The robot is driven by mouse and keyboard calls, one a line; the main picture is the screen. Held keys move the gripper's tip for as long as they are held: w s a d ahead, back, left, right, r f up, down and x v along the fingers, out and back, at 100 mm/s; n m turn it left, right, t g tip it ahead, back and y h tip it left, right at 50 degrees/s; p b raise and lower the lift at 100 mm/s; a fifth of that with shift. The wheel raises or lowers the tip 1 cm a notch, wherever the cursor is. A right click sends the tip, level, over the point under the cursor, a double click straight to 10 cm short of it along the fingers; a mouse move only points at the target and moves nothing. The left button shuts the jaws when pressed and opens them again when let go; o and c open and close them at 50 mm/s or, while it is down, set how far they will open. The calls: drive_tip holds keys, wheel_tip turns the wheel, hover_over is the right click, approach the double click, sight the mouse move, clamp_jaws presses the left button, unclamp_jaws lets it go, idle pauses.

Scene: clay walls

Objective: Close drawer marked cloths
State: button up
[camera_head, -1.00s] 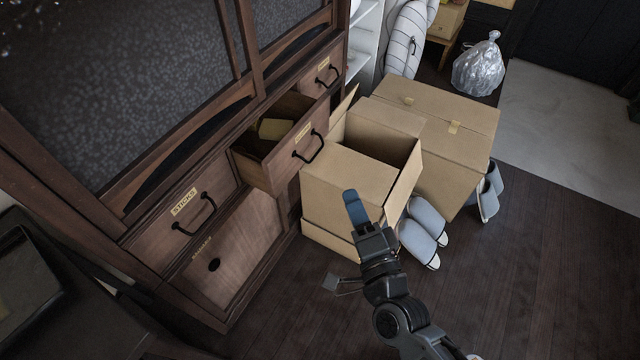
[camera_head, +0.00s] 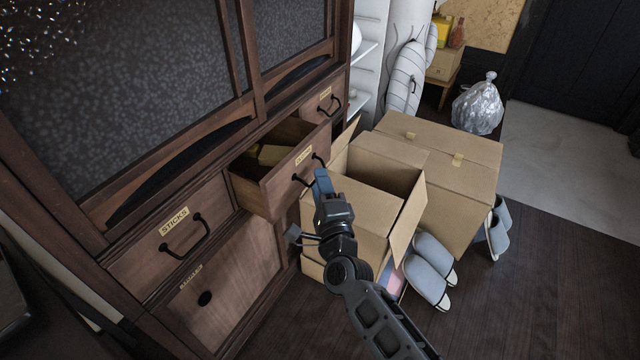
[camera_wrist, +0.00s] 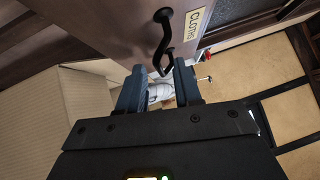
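The drawer marked cloths (camera_head: 277,192) stands pulled out of the dark wooden cabinet, with a yellowish item (camera_head: 271,154) inside. Its label (camera_wrist: 195,23) reads CLOTHS in the wrist view. Its black bar handle (camera_wrist: 164,38) is on the front, partly hidden by my gripper in the head view. My gripper (camera_head: 321,182) is in front of the drawer's right part, close to the handle. In the wrist view, my gripper (camera_wrist: 158,82) has its two fingers apart, with the handle's lower end near the gap. I cannot tell whether they touch.
An open cardboard box (camera_head: 350,215) stands right beside the drawer and under my arm. A closed box (camera_head: 455,165) and grey slippers (camera_head: 428,268) are farther right. The sticks drawer (camera_head: 165,245) is shut. Dark floor (camera_head: 540,300) is clear at lower right.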

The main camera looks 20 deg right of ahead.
drive_tip(key=shift+w+d, duration=0.1)
drive_tip(key=shift+w, duration=0.3)
drive_tip(key=shift+c, duration=0.3)
clamp_jaws()
idle(0.9)
